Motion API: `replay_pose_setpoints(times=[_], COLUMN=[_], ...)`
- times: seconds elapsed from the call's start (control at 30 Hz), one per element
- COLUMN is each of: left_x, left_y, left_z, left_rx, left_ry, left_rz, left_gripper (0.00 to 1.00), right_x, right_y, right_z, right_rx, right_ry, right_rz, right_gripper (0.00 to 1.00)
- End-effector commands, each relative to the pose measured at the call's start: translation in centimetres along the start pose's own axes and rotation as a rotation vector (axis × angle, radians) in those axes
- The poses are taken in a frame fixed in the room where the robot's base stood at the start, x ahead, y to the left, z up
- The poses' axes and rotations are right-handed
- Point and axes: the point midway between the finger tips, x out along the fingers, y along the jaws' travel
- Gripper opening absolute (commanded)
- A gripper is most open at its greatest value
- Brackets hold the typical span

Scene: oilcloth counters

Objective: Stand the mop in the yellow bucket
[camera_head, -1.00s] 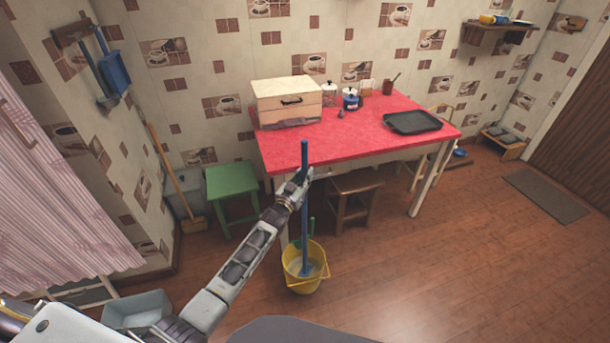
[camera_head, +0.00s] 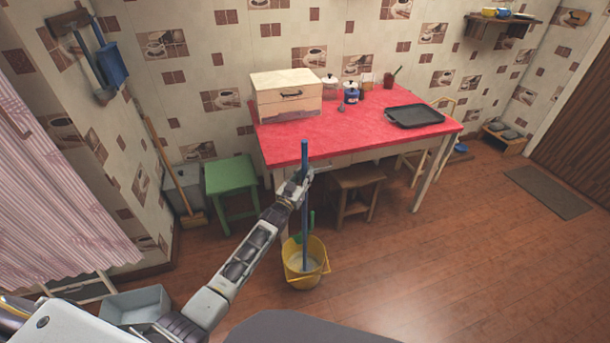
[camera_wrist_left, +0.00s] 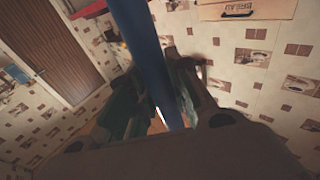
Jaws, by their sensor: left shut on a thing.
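The mop (camera_head: 305,156) has a blue handle that stands nearly upright. Its lower end runs down into the yellow bucket (camera_head: 295,273), which stands on the floor in front of the table. My left gripper (camera_head: 301,180) is shut on the upper part of the handle. In the left wrist view the handle (camera_wrist_left: 142,50) passes between the fingers (camera_wrist_left: 165,95). The mop head is not clearly seen; something pale shows inside the bucket. My right gripper is not in view.
The red-topped table (camera_head: 360,128) stands just behind the bucket, with a dark tray (camera_head: 414,116) and a wooden bread box (camera_head: 287,95) on it. A green stool (camera_head: 231,174) and a brown stool (camera_head: 357,182) stand near. Open floor (camera_head: 430,270) lies to the right.

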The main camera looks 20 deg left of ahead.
Motion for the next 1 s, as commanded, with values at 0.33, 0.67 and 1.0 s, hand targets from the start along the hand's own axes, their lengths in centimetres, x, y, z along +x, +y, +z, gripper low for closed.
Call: replay_pose_setpoints(times=[0.33, 0.67, 1.0], left_x=[0.1, 0.0, -0.4], left_y=[0.0, 0.0, 0.0], left_z=[-0.2, -0.1, 0.1], left_rx=[0.0, 0.0, 0.0], left_ry=[0.004, 0.001, -0.002], left_rz=[0.0, 0.0, 0.0], left_gripper=[0.25, 0.45, 0.45], right_x=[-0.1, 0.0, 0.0], right_y=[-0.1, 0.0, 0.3], right_z=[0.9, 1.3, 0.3], right_rx=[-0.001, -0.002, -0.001], right_ry=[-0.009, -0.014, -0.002], right_rz=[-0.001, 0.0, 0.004], right_gripper=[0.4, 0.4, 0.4])
